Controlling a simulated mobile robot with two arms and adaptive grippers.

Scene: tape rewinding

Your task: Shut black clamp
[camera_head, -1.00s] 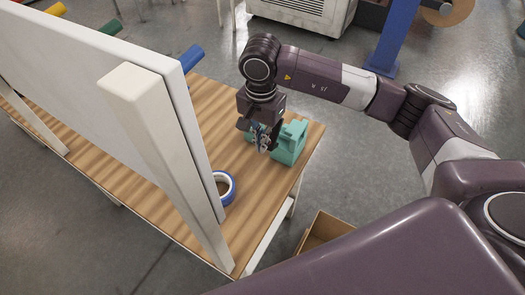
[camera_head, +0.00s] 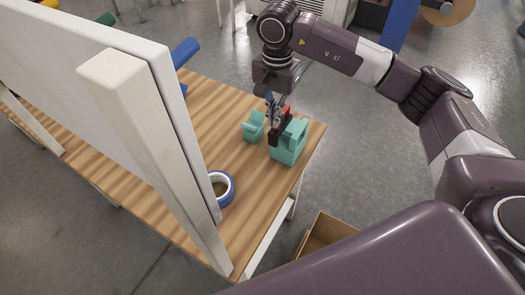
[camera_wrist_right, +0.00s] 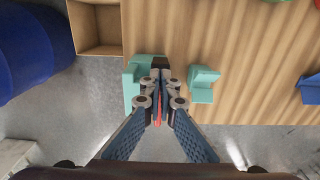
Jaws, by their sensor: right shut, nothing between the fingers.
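A teal device (camera_head: 287,150) stands near the right end of the wooden table; it also shows in the right wrist view (camera_wrist_right: 131,92). A small dark part (camera_head: 273,138) that looks like the black clamp sits at its left side, with a red part above it. The gripper partly hides this area, so I cannot tell whether the clamp is open or shut. My right gripper (camera_head: 272,101) points down just above it, shut and empty. In the right wrist view its fingertips (camera_wrist_right: 160,78) overlap the dark part. My left gripper is not in view.
A separate teal piece (camera_head: 252,127) stands just left of the device. A blue tape roll (camera_head: 219,188) lies by the white upright panel (camera_head: 90,62). An open cardboard box (camera_head: 325,236) is below the table's right end. Bare tabletop lies between tape and device.

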